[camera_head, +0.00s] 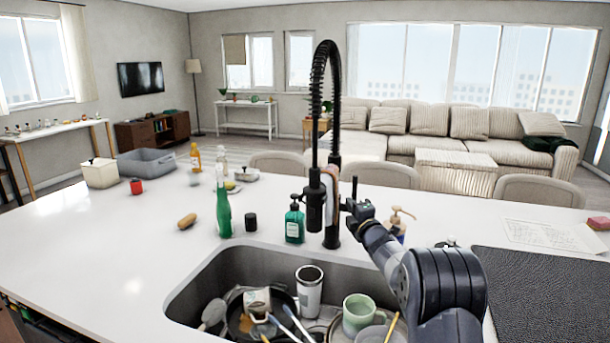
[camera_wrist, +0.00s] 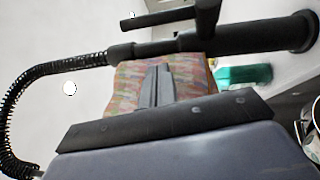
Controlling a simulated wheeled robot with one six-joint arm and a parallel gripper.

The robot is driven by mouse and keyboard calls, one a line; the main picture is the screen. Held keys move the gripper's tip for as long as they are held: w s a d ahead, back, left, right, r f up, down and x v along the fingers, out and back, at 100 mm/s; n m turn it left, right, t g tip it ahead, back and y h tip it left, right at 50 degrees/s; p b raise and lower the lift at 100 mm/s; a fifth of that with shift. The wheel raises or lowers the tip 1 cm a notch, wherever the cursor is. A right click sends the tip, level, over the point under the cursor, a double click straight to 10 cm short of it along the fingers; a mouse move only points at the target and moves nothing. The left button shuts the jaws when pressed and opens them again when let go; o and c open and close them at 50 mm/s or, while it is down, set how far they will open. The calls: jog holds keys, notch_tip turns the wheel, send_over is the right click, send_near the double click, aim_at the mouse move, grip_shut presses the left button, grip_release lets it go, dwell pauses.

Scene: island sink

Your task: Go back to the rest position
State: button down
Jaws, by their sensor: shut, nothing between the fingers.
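My gripper (camera_head: 358,208) is at the end of my arm, over the back edge of the sink, just right of the black faucet (camera_head: 327,190). Its fingers show close together and shut in the wrist view (camera_wrist: 156,88), with nothing seen between them. The faucet (camera_wrist: 215,42) lies close in front of the fingers in that view. A patterned, brownish-pink thing (camera_wrist: 192,72) shows behind the fingers; I cannot tell what it is or whether it touches them.
The sink (camera_head: 225,270) holds a steel tumbler (camera_head: 309,290), a green mug (camera_head: 358,312), pans and utensils. A green soap bottle (camera_head: 294,222), dish-soap bottle (camera_head: 223,205) and pump bottle (camera_head: 399,220) stand behind it. A dark mat (camera_head: 545,295) lies right. The left counter is mostly clear.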

jog(key=b+v, duration=0.2)
jog(key=v, duration=0.7)
jog(key=shift+b, duration=0.3)
